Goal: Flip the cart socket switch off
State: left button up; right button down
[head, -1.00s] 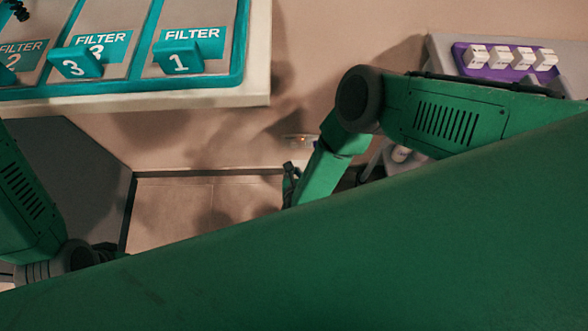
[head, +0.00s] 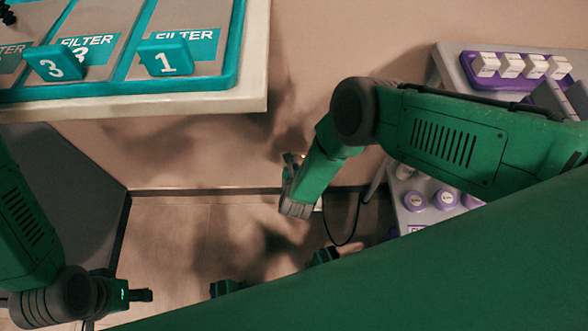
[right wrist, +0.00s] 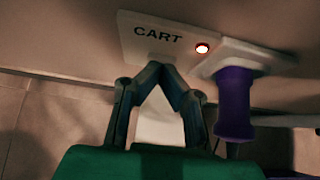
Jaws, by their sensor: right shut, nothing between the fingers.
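The cart socket (right wrist: 135,42) is a pale wall plate labelled CART in the right wrist view. A purple plug (right wrist: 234,100) sits in the socket at the right. My right gripper (right wrist: 156,70) is shut and empty, its fingertips just below the CART label; I cannot tell whether they touch the plate. The switch is not clear, perhaps hidden behind the fingertips. In the head view my right gripper (head: 291,163) is at the wall, partly hidden by its arm. My left gripper (head: 142,295) is low at the left, away from the socket.
A filter panel (head: 150,85) with teal numbered tags hangs upper left. A grey cart (head: 448,62) with white-labelled blocks and purple-ringed knobs (head: 445,198) stands at the right. A dark cable (head: 350,235) hangs between wall and cart. My green body fills the lower right.

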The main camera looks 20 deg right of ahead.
jog(key=shift+w+g, duration=0.25)
jog(key=shift+g, duration=0.05)
jog(key=shift+r, duration=0.15)
jog(key=shift+d+r+p, duration=0.1)
jog(key=shift+r+p, duration=0.6)
jog(key=shift+p, duration=0.1)
